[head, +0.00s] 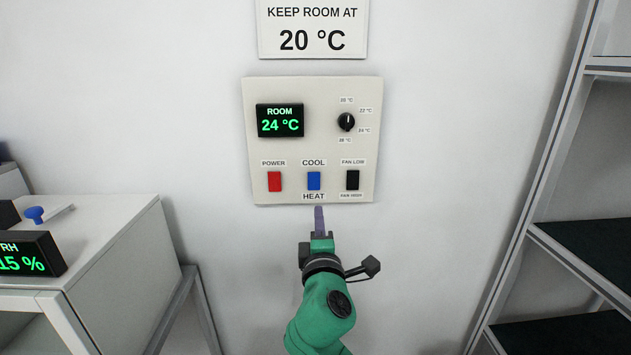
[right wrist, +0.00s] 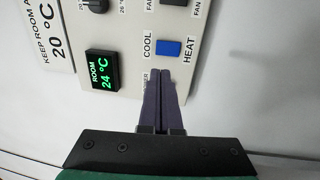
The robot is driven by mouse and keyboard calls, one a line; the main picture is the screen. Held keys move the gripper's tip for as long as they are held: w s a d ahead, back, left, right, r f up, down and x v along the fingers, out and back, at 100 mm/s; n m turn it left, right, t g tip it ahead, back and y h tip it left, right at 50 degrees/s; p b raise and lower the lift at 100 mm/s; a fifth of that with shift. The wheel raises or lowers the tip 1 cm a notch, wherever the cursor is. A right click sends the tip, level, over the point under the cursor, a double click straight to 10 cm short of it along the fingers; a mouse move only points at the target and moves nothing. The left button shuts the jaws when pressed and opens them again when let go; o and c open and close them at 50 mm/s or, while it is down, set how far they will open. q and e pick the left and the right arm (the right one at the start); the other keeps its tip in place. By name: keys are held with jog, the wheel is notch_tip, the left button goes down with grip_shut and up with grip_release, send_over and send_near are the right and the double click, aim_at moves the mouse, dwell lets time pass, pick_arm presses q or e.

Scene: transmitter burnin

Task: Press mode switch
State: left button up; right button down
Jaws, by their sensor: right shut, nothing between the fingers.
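The mode switch (head: 313,181) is a blue rocker between the labels COOL above and HEAT below, on a beige wall panel (head: 260,148). It also shows in the right wrist view (right wrist: 169,48), just beyond my fingertips. My right gripper (head: 319,208) is shut and empty, its fingers pointing up just below the HEAT label. In the right wrist view the shut fingers (right wrist: 163,72) overlap the panel and hide the red switch. I cannot tell whether they touch the panel. My left gripper is not in view.
The panel has a red POWER switch (head: 274,181), a black fan switch (head: 352,180), a dial (head: 346,122) and a display (head: 280,120) reading ROOM 24 °C. A sign (head: 313,28) above says KEEP ROOM AT 20 °C. A white cabinet (head: 120,240) stands left, a shelf rack (head: 540,235) right.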

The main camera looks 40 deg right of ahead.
aim_at(315, 177)
jog(key=shift+w+f, duration=0.1)
jog(key=shift+w, duration=0.05)
jog(key=p+x, duration=0.5)
jog(key=x, duration=0.8)
jog(key=shift+w+d+r, duration=0.1)
jog(key=shift+r, duration=0.15)
jog(key=shift+w+d+f, duration=0.1)
jog(key=shift+w+d, duration=0.15)
jog(key=shift+w, duration=0.05)
